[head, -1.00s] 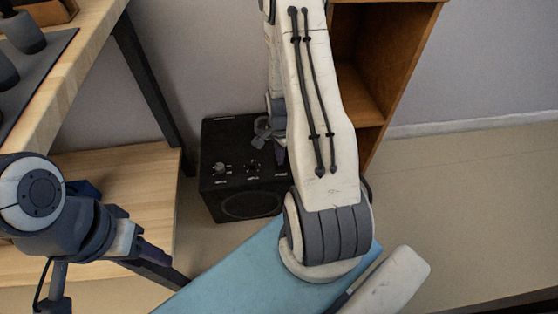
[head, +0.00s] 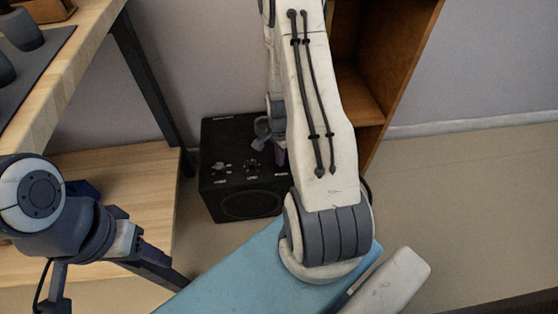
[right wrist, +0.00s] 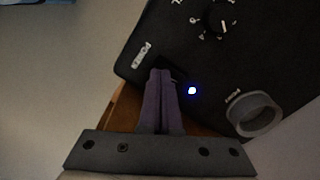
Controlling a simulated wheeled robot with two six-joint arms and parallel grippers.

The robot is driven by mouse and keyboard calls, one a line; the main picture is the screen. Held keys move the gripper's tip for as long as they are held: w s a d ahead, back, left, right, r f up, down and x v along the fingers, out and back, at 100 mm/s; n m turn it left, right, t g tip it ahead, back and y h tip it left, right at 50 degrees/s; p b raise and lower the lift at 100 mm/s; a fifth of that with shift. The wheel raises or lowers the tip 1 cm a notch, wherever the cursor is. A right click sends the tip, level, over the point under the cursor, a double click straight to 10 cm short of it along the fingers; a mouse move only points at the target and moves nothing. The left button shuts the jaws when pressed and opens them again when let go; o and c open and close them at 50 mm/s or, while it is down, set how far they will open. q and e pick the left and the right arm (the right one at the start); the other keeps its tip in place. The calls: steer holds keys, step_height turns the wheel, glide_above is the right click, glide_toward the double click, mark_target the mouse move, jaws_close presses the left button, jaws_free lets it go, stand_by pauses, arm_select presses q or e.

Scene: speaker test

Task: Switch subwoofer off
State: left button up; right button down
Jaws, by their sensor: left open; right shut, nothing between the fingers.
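The subwoofer (head: 240,205) is a black box on the floor, with small knobs on its top panel and a round dark opening on its front. In the right wrist view the black panel (right wrist: 160,25) carries a dial (right wrist: 222,26), a lit blue-white light (right wrist: 192,90) and a grey ring-shaped part (right wrist: 255,114). My right gripper (right wrist: 160,72) is shut and empty, its fingertips over the panel by a small dark recess, left of the light. The fingertips partly hide this spot; I cannot tell if they touch. My left gripper (head: 158,254) is open and empty, left of the subwoofer.
A wooden table (head: 70,75) with a dark leg (head: 150,85) and a low wooden shelf (head: 125,180) stand at the left. A wooden cabinet (head: 400,70) is behind my right arm. The floor at the right is clear.

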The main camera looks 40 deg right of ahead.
steer(key=shift+f, duration=0.35)
step_height(320, 180, up, 7)
steer(key=p, duration=0.6)
steer(key=shift+r+p, duration=0.1)
steer(key=shift+p, duration=0.3)
stand_by(0.3)
